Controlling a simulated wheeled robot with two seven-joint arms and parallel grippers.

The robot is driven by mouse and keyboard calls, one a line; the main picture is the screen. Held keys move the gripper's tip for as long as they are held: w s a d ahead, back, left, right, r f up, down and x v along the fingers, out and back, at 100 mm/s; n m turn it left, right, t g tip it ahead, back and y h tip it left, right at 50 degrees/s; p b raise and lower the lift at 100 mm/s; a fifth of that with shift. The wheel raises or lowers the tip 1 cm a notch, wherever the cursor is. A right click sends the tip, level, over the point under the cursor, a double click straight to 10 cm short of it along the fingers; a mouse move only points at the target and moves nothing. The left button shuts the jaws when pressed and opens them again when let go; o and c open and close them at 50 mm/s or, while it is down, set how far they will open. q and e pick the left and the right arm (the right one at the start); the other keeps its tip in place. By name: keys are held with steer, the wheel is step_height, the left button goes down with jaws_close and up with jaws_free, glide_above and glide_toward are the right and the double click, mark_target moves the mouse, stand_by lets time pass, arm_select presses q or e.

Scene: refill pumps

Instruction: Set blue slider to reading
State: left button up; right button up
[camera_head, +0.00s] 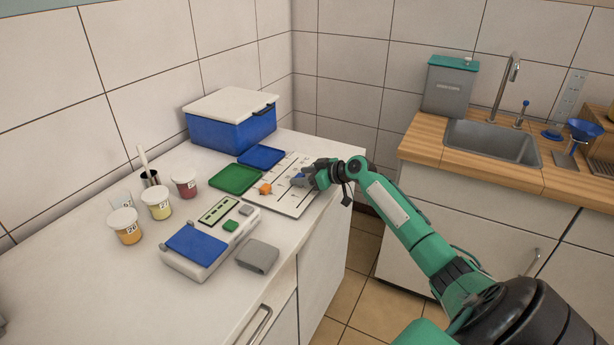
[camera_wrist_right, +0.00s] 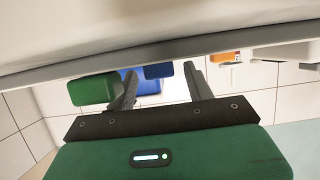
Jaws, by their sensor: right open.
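The white slider board (camera_head: 285,205) lies flat near the counter's right edge, with dark scale lines on it. The blue slider (camera_head: 299,177) is on the board's far right part, partly hidden by my right gripper (camera_head: 307,179). My right gripper reaches in from the right, with its fingers at the blue slider. In the right wrist view, the open fingers (camera_wrist_right: 163,88) stand on either side of a blue piece (camera_wrist_right: 158,70), which looks like the slider; contact cannot be told. The orange slider (camera_head: 265,188) sits on the board's left part. My left gripper is out of view.
A green tray (camera_head: 235,180) and a blue tray (camera_head: 261,156) lie left of and behind the board. A blue box with a white lid (camera_head: 231,122) stands behind.

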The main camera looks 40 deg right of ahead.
steer(key=shift+s+d+r, duration=0.1)
steer(key=shift+s+d, duration=0.15)
steer(key=shift+s, duration=0.25)
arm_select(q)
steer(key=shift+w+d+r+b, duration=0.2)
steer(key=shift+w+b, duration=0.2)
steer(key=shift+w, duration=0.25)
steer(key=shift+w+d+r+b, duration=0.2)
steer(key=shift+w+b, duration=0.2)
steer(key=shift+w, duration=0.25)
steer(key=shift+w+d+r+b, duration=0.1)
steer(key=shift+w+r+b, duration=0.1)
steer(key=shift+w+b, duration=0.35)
arm_select(e)
steer(key=v, duration=1.2)
steer(key=shift+s, duration=0.3)
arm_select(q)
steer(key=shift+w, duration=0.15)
arm_select(e)
steer(key=shift+d+r, duration=0.15)
